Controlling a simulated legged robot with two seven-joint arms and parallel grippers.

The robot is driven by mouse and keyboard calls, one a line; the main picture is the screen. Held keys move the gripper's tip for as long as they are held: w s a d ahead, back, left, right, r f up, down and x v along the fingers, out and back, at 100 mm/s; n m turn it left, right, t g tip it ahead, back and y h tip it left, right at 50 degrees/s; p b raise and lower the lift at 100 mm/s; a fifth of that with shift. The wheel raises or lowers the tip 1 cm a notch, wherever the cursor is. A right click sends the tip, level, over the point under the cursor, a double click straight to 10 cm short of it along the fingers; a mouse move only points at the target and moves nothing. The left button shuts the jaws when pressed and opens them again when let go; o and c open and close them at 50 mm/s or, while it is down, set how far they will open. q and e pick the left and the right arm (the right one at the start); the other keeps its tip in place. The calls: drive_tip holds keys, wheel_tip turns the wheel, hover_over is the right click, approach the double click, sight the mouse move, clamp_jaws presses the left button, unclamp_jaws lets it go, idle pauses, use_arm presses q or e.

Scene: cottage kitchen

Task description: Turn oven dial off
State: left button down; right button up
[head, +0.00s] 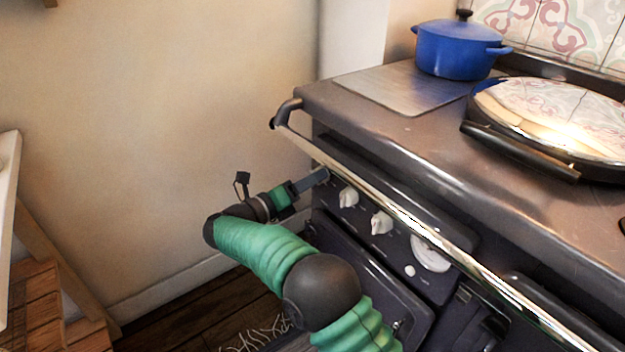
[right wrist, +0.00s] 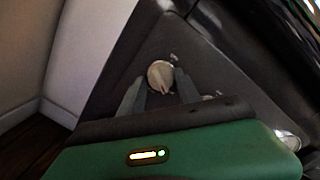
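The oven's dark front panel (head: 408,244) carries a row of cream dials. One dial (right wrist: 160,75) sits between the two fingers of my right gripper (right wrist: 160,80) in the right wrist view. The fingers are apart, one on each side of it, and I see no clear grip on it. In the head view, my right gripper (head: 318,179) is at the left end of the panel and hides that dial. Two more dials (head: 348,197) (head: 381,223) and a larger round white one (head: 430,253) run to the right. My left gripper is not in view.
A shiny rail (head: 400,213) runs along the stove front, just above the dials and my gripper. A blue pot (head: 458,50) and a domed hob lid (head: 550,112) are on top. A bare wall (head: 150,130) is left; a wooden stool-like piece (head: 45,290) stands lower left.

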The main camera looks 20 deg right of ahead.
drive_tip(key=shift+d, duration=0.35)
drive_tip(key=c, duration=0.5)
drive_tip(key=shift+a, duration=0.15)
clamp_jaws()
drive_tip(key=shift+w+a+n+g+p, duration=0.1)
drive_tip(key=shift+n+g+p, duration=0.3)
drive_tip(key=shift+n+p, duration=3)
drive_tip(key=shift+n+g+p, duration=0.4)
drive_tip(key=shift+n+p, duration=2.25)
drive_tip(key=shift+n, duration=1.4)
drive_tip(key=shift+w+a+n+g+p, duration=0.1)
drive_tip(key=shift+n+g+p, duration=0.3)
drive_tip(key=shift+n+p, duration=3)
drive_tip(key=shift+r+n+b, duration=0.1)
drive_tip(key=shift+n+b, duration=0.3)
drive_tip(key=shift+n, duration=0.05)
